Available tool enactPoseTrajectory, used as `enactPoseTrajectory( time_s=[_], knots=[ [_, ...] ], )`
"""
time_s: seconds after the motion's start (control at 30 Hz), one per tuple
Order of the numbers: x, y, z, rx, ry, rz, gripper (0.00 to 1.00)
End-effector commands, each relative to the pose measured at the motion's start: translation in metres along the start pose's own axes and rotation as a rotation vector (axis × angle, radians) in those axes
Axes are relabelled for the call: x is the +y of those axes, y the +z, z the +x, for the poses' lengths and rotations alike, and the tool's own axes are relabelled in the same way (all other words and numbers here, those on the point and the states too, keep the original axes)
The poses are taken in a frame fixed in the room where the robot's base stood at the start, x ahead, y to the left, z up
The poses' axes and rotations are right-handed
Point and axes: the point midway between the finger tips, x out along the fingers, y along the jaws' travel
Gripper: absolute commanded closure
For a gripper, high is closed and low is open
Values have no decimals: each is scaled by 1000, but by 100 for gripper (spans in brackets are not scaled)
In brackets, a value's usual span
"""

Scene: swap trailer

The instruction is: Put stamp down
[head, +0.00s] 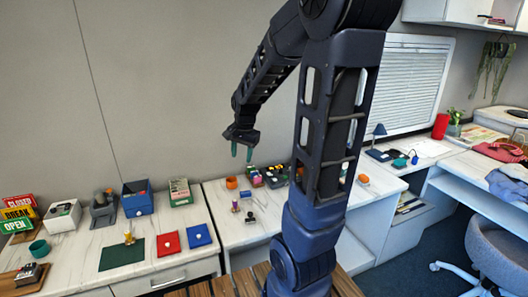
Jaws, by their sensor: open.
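My gripper (242,151) hangs above the white counter, fingers pointing down, open with nothing visible between the fingers. Below it on the counter stand a small dark stamp with a pale knob (250,216) and a small upright purple-and-yellow piece (235,206). Both are apart from my gripper. A yellow-handled piece (129,238), perhaps another stamp, stands upright at the top edge of a dark green mat (121,256). A red pad (169,243) and a blue pad (199,236) lie to the right of the mat. I cannot tell which piece is the task's stamp.
Behind stand a blue bin (137,203), a file box (180,192), an orange cup (231,183) and a tray of small items (273,176). A sign stack (19,215) and teal cup (39,248) are at left. My arm hides part of the right counter.

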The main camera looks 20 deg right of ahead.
Motion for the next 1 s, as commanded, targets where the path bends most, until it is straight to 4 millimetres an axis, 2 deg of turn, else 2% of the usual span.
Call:
enactPoseTrajectory(
  time_s=[0.03,0.2,0.5,0.8,1.0],
  knots=[
    [6,6,-14,13,-13,-45,54],
    [29,26,-48,47,-37,-207,54],
    [73,66,-96,126,-55,-492,54],
    [112,103,-124,201,-43,-735,54],
    [122,112,-128,219,-34,-800,54]
  ],
)
